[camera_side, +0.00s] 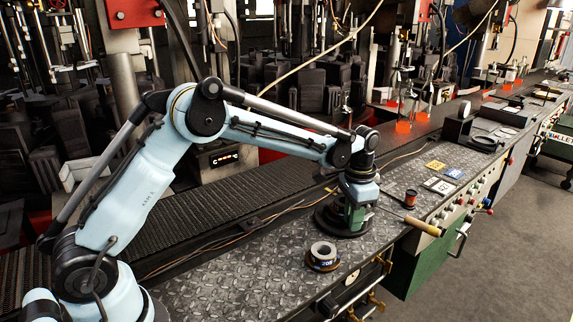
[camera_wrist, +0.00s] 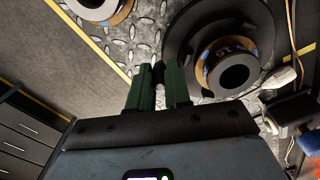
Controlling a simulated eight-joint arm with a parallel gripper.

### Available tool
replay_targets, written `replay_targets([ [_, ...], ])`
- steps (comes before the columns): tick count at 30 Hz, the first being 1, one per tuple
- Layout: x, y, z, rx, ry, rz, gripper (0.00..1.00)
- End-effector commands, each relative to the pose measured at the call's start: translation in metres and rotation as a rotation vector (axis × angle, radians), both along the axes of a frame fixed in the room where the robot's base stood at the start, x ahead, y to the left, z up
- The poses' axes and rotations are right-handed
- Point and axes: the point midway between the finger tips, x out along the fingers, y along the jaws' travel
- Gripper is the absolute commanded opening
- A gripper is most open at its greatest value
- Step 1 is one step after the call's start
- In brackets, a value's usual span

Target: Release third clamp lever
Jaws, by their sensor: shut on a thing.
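My gripper (camera_side: 355,207) reaches down beside a black round mould base (camera_side: 337,221) on the bench. In the wrist view, its two green fingers (camera_wrist: 159,84) are shut on a small dark piece (camera_wrist: 158,70) at the left edge of the black base (camera_wrist: 188,28). It looks like a clamp lever, but its full shape is hidden. A ring with an orange-brown, labelled side (camera_wrist: 231,70) sits on the base. A pale lever-like piece (camera_wrist: 280,77) lies at the base's right edge. I cannot tell which lever is the third.
A loose labelled ring (camera_side: 322,257) stands on the diamond-plate bench (camera_side: 240,282) in front of the base. A wooden-handled tool (camera_side: 424,227) juts over the front edge. A dark red spool (camera_side: 410,199) and coloured tags (camera_side: 436,165) lie to the right.

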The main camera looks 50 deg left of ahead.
Motion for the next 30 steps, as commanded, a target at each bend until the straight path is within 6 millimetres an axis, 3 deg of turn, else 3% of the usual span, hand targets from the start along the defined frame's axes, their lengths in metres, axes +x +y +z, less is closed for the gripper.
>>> replay_targets([
  [7,0.0009,0.0017,0.0011,0.003,-0.003,0.003,0.00],
  [8,0.0009,0.0017,0.0011,0.003,-0.003,0.003,0.21],
  [12,0.0008,0.0013,0.0008,0.002,-0.003,0.003,0.42],
  [23,0.0004,-0.0002,0.0003,0.001,-0.001,0.015,0.43],
  [30,0.0008,-0.0073,0.0002,0.001,-0.001,0.170,0.43],
])
